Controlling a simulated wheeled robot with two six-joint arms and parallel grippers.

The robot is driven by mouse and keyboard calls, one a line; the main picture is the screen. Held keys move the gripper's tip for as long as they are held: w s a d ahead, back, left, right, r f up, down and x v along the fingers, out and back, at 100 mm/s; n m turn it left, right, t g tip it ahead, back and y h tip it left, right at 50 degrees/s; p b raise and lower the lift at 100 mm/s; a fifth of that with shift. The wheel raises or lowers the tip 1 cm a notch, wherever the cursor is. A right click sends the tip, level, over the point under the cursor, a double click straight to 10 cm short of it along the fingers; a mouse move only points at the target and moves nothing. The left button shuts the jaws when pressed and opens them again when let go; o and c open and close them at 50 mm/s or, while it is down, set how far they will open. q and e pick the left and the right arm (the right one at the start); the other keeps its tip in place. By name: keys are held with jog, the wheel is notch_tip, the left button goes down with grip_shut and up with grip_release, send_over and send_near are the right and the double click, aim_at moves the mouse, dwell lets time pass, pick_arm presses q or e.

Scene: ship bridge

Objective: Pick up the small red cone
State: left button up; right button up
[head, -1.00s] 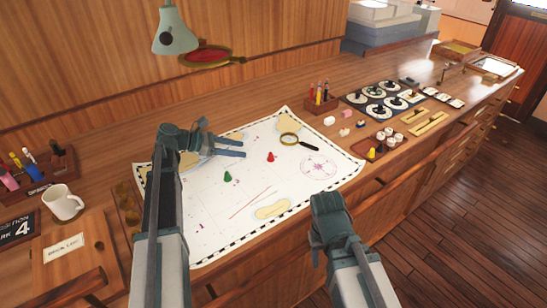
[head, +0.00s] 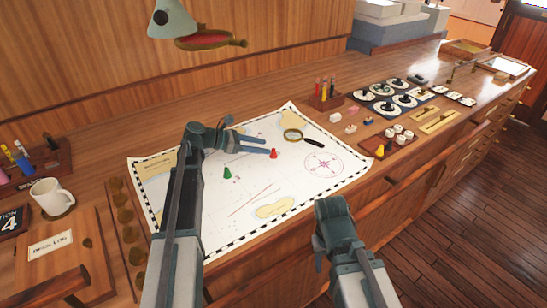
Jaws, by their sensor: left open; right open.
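The small red cone (head: 273,154) stands upright on the white map (head: 235,207) on the counter. My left gripper (head: 268,146) is open and empty, low over the map, with its fingertips just left of the red cone. I cannot tell whether they touch it. A green cone (head: 227,173) stands on the map below and left of the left gripper. My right gripper (head: 320,248) hangs at the counter's front edge, away from the cone; its fingers are mostly hidden behind its own body.
A magnifying glass (head: 312,141) lies just right of the red cone. A tray with a yellow cone (head: 380,150) and small white pieces is further right. A pen holder (head: 325,100) stands behind the map. A mug (head: 48,196) stands at the left.

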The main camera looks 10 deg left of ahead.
aim_at(274, 149)
pick_arm(q)
jog(key=shift+w+d+f, duration=0.1)
jog(key=shift+d+f, duration=0.05)
jog(key=shift+d, duration=0.05)
jog(key=b+x, duration=0.1)
jog(key=x, duration=0.1)
jog(key=b+x, duration=0.1)
jog(key=x, duration=0.2)
jog(key=shift+a+f+b, duration=0.2)
jog(key=shift+f+b, duration=0.15)
jog(key=shift+f, duration=0.05)
jog(key=shift+d, duration=0.1)
grip_shut()
